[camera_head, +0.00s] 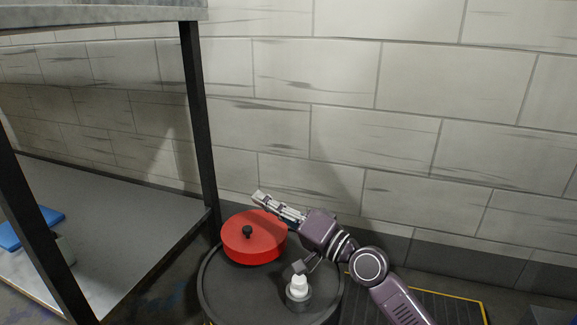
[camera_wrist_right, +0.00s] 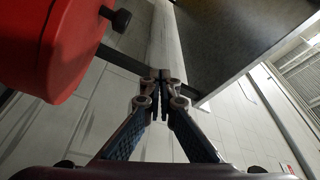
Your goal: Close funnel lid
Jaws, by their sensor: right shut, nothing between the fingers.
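The red round funnel lid (camera_head: 265,246) with a small black knob (camera_head: 247,232) sits over the left back part of a dark drum top (camera_head: 228,290). I cannot tell whether a gap lies under it. My right gripper (camera_head: 260,196) is shut and empty, with its fingertips just above and behind the red lid's back edge. In the right wrist view the shut fingers (camera_wrist_right: 158,88) point away, and the red lid (camera_wrist_right: 45,45) and its black knob (camera_wrist_right: 120,20) are at upper left, apart from the fingertips. My left gripper is not in view.
A white-capped fitting (camera_head: 298,287) stands on the drum's front right. A metal shelf (camera_head: 130,210) with dark posts stands close on the left, with a blue item (camera_head: 35,228) on it. A block wall is behind. A yellow-edged dark grate (camera_head: 450,305) lies right.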

